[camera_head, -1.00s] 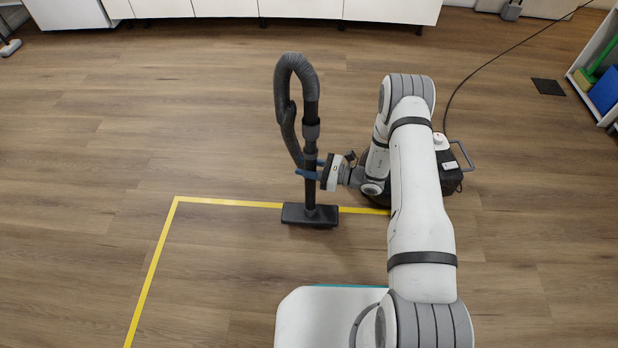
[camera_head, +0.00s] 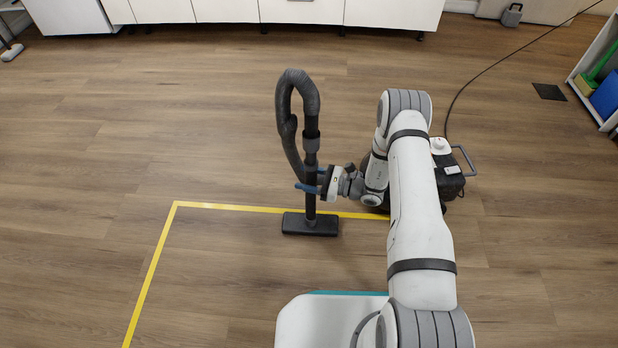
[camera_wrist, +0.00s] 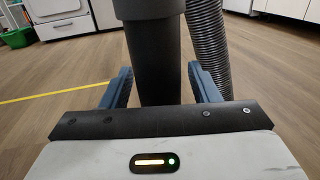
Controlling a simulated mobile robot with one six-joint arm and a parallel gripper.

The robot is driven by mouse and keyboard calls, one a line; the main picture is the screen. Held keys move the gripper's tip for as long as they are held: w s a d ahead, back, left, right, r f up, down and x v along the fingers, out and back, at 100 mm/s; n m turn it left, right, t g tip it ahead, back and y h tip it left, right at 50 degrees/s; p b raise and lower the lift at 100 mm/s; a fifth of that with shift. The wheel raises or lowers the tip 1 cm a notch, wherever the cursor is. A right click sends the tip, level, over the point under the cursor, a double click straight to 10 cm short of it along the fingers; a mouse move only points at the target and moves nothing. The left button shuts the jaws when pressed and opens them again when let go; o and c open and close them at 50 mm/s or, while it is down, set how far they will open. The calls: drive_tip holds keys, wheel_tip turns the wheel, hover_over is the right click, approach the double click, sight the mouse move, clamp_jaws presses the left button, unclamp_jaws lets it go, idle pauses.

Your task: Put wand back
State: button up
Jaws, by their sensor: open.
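The vacuum wand (camera_head: 311,150) stands upright on the floor, its flat black head (camera_head: 310,225) on the yellow line. A ribbed hose (camera_head: 288,130) loops from its top and hangs along its left side. My gripper (camera_head: 308,180) reaches in from the right with its blue fingers on both sides of the tube. In the wrist view the black tube (camera_wrist: 153,62) stands between the two open fingers (camera_wrist: 160,88), with gaps on both sides. The hose (camera_wrist: 210,45) passes behind the right finger there. The vacuum body (camera_head: 448,175) is partly hidden behind my arm.
Yellow tape (camera_head: 235,207) marks a corner on the wooden floor. A black cord (camera_head: 480,75) runs from the vacuum to the upper right. White cabinets (camera_head: 300,10) line the back, and a shelf (camera_head: 598,70) stands at the right. The left floor is clear.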

drive_tip(key=shift+d+r, duration=0.15)
drive_tip(key=shift+r, duration=0.05)
drive_tip(key=p+v, duration=0.3)
drive_tip(key=v, duration=0.8)
drive_tip(key=s+a+r+n+g+h, duration=0.1)
drive_tip(key=s+r+n+g+h, duration=0.4)
drive_tip(key=r, duration=0.6)
drive_tip(key=s+r+n+g+h, duration=0.25)
drive_tip(key=r+n, duration=0.35)
drive_tip(key=r, duration=0.5)
drive_tip(key=s+d+r+n+t+h, duration=0.2)
drive_tip(key=s+d+r+n+h, duration=0.2)
drive_tip(key=s+r, duration=0.3)
drive_tip(key=s+d+r+n+t+h, duration=0.2)
drive_tip(key=s+d+r+n+h, duration=0.2)
drive_tip(key=s, duration=0.5)
wheel_tip(320, 180, up, 3)
drive_tip(key=shift+f+n+t+h, duration=0.1)
drive_tip(key=shift+n+t+h, duration=0.25)
drive_tip(key=shift+n+h, duration=0.6)
